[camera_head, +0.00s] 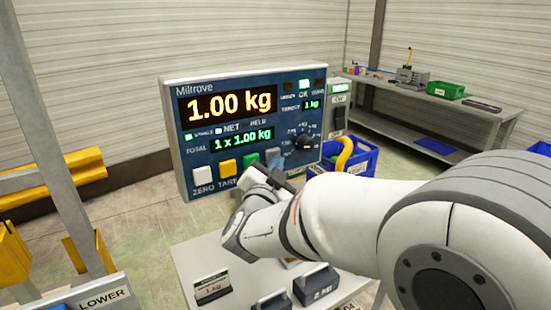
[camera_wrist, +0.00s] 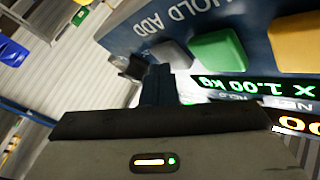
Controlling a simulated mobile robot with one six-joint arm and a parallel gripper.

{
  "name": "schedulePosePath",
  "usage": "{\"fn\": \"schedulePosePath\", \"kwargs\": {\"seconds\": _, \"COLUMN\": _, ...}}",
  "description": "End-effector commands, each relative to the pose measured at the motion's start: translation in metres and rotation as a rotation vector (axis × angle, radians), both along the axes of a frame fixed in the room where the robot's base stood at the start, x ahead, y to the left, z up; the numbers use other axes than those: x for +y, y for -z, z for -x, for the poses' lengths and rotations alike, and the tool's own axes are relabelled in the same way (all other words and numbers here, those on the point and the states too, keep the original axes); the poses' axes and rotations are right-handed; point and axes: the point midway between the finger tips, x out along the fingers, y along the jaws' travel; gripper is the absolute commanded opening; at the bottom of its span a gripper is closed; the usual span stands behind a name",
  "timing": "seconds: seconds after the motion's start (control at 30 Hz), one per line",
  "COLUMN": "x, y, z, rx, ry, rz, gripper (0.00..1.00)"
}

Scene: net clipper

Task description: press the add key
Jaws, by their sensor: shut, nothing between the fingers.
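The scale panel (camera_head: 225,172) is blue with a grey frame. Its main display reads 1.00 kg and its total line (camera_head: 243,140) reads 1 x 1.00 kg. Its lower row has white, yellow and green keys, then the grey add key (camera_head: 272,154). In the wrist view the grey key (camera_wrist: 173,53) is beside the green key (camera_wrist: 218,50), near the HOLD ADD lettering. My gripper (camera_head: 277,171) is shut and empty, just in front of the add key and partly covering it. In the wrist view my fingertips (camera_wrist: 159,70) are close beside the grey key; I cannot tell whether they touch.
A dark dial (camera_head: 305,140) is on the panel right of the keys. A blue crate (camera_head: 361,158) stands to the right. A grey bench (camera_head: 425,120) is behind.

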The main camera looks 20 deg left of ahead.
Motion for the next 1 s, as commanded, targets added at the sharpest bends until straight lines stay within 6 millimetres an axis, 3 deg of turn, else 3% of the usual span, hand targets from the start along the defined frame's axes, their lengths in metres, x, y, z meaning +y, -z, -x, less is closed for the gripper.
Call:
{"fn": "schedulePosePath", "kwargs": {"seconds": 0.63, "x": -0.013, "y": 0.000, "z": 0.011, "rx": 0.000, "ry": 0.000, "rz": -0.001, "gripper": 0.00}}
{"fn": "schedulePosePath", "kwargs": {"seconds": 1.0, "x": -0.040, "y": 0.001, "z": 0.034, "rx": -0.001, "ry": 0.000, "rz": 0.000, "gripper": 0.00}}
